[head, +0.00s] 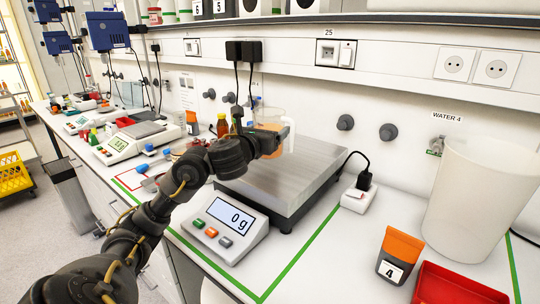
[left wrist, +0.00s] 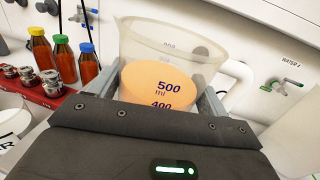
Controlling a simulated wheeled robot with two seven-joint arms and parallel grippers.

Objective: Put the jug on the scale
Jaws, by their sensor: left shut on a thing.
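The jug (head: 271,118) is clear plastic and holds orange liquid. In the left wrist view the jug (left wrist: 165,45) shows 500 ml and 400 marks. My left gripper (head: 268,143) is shut on the jug, with one finger on each side. The scale (head: 295,178) has a flat metal plate and a front display (head: 232,214) that reads 0 g. In the head view the jug appears over the back left of the plate; my gripper and arm hide its base, so I cannot tell the gap. My right gripper is not in view.
Another scale (head: 125,145) is farther left.

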